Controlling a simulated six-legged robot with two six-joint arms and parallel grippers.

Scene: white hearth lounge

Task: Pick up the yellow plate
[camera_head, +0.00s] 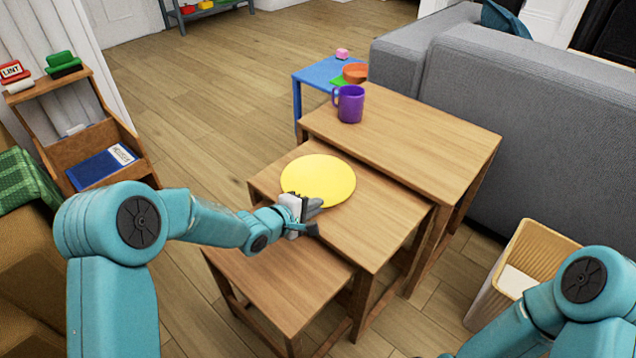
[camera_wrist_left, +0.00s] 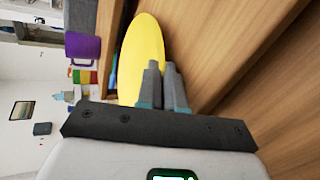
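The yellow plate (camera_head: 318,178) lies on the middle wooden nesting table (camera_head: 385,215), near its left side. My left gripper (camera_head: 313,208) is at the plate's near edge, its fingertips overlapping the rim in the head view. In the left wrist view the plate (camera_wrist_left: 140,50) stretches away beyond the left gripper's fingers (camera_wrist_left: 163,70), which are close together with a narrow gap. Whether the rim is between them cannot be made out. My right arm shows at the lower right, but its gripper is out of view.
A purple mug (camera_head: 349,104) stands on the taller wooden table (camera_head: 430,130) behind. A lower wooden table (camera_head: 280,280) is in front and bare. A blue table (camera_head: 318,75) with small coloured items is at the back. A grey sofa (camera_head: 510,110) and a ribbed bin (camera_head: 535,255) are at right.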

